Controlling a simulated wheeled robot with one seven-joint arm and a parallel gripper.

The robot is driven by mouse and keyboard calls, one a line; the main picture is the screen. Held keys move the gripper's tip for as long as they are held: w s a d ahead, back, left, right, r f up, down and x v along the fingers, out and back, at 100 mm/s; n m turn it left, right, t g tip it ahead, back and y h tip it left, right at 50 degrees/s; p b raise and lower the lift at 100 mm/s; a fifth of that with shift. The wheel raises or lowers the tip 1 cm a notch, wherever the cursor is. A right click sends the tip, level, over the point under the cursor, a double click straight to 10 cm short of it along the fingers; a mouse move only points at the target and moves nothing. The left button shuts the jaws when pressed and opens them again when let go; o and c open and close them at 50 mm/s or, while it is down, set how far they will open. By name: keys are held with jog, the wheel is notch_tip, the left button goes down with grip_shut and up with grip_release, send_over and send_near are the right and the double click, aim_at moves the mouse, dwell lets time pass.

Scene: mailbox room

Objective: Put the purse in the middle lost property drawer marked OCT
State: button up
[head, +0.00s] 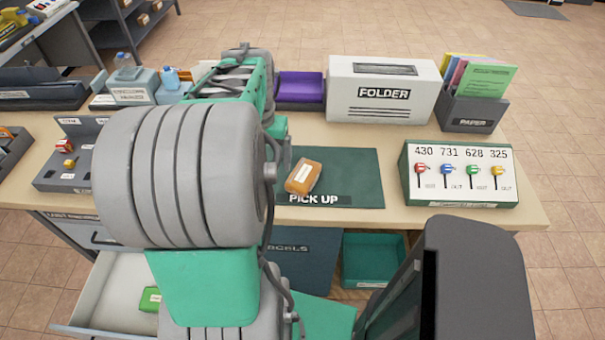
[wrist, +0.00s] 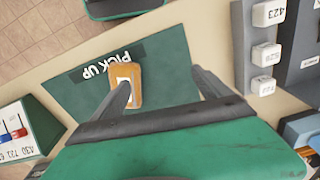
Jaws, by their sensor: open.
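The purse looks like a small orange-brown pouch (head: 304,177) lying on the dark green PICK UP mat (head: 350,170) on the counter. In the wrist view the purse (wrist: 128,75) lies near the left finger, which partly overlaps it. My gripper (wrist: 162,88) is open above the mat, with nothing held; in the head view my arm hides it. A pulled-out drawer (head: 98,270) shows at the lower left, partly behind my arm, with a green item (head: 150,299) in it. I cannot read an OCT mark; the other drawers are mostly hidden.
A white FOLDER box (head: 381,112), a purple tray (head: 300,88) and a PAPER holder (head: 472,112) stand at the back. A panel with coloured keys (head: 460,192) stands at the right. Below the counter are a teal bin (head: 372,262) and a dark parcels bin (head: 308,255).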

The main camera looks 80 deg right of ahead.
aim_at(302, 176)
jog(key=s+d+m, duration=0.1)
jog(key=s, duration=0.2)
jog(key=s+d+f+m, duration=0.1)
jog(key=s, duration=0.2)
jog(key=s+d+m, duration=0.1)
jog(key=s, duration=0.1)
jog(key=shift+s+d+f, duration=0.1)
jog(key=shift+s+f, duration=0.2)
jog(key=shift+s, duration=0.1)
jog(key=f, duration=0.2)
jog(key=f+p, duration=0.1)
jog(key=f, duration=0.4)
jog(key=shift+w+d+f, duration=0.1)
jog(key=shift+w+d, duration=0.05)
jog(key=shift+w, duration=0.2)
jog(key=shift+c, duration=0.5)
jog(key=c, duration=1.6)
